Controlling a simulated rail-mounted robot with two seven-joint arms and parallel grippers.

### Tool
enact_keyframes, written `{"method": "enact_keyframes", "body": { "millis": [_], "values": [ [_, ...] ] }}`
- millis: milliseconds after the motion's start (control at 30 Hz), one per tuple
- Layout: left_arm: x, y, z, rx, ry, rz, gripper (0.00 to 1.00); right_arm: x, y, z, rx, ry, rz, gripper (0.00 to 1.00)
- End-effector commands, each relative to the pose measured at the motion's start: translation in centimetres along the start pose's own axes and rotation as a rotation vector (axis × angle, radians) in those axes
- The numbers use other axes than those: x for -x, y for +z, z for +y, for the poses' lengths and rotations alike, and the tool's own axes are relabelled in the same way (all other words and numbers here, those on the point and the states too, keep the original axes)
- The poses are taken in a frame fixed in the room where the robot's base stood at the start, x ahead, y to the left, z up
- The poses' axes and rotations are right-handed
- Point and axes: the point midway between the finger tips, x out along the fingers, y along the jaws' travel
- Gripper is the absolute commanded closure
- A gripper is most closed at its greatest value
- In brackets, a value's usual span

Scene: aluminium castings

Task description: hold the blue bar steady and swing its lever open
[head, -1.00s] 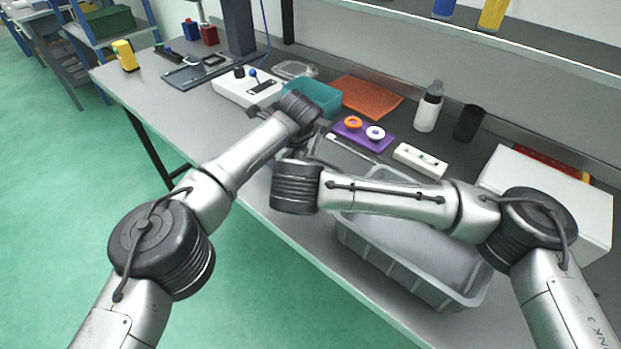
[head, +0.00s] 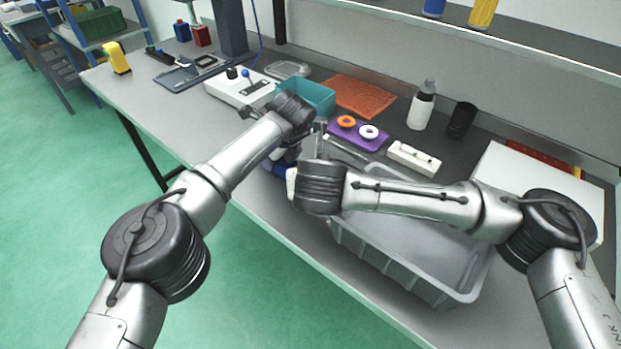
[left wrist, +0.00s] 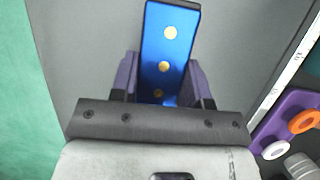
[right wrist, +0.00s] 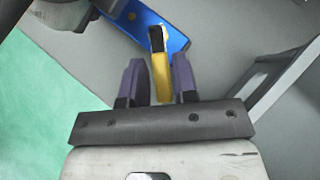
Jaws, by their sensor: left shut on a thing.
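The blue bar (left wrist: 166,45) with several gold discs lies between the purple fingers of my left gripper (left wrist: 163,75) in the left wrist view. The left gripper is shut on it. In the right wrist view the bar (right wrist: 130,17) runs slantwise at the top, and its yellow lever (right wrist: 161,75) with a dark inset points down toward my right gripper (right wrist: 159,72). The right gripper is open. In the head view my wrists largely hide the bar and lever.
A grey bin (head: 400,278) stands at the table's front, below my right forearm. Behind are a purple holder (head: 358,137) with orange and white rings, a white block (head: 414,158), a teal box (head: 310,92), and a bottle (head: 422,106). The table edge is close to both grippers.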

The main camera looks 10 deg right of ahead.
Motion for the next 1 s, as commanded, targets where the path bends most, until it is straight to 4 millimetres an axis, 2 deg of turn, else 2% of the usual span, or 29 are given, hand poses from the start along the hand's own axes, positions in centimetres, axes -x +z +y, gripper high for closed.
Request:
{"method": "enact_keyframes", "body": {
  "millis": [33, 167, 500, 667, 1000],
  "values": [
    [0.1, 0.0, 0.0, 0.000, 0.000, 0.000, 0.88, 0.0, 0.0, 0.0, 0.000, 0.000, 0.000, 0.68],
    [0.1, 0.0, 0.0, 0.000, -0.001, 0.000, 0.88, 0.0, 0.0, 0.0, 0.000, 0.000, 0.000, 0.56],
    [0.1, 0.0, 0.0, 0.000, -0.001, 0.000, 0.88, 0.6, 0.1, 0.0, -0.001, 0.001, -0.001, 0.56],
    [0.1, 0.0, 0.0, 0.000, -0.001, 0.000, 0.88, 3.0, 0.1, 0.0, 0.001, 0.002, -0.003, 0.56],
    [0.1, 0.0, 0.0, 0.000, -0.001, 0.000, 0.88, 9.0, 0.1, 0.0, 0.000, 0.001, -0.002, 0.56]
  ]
}}
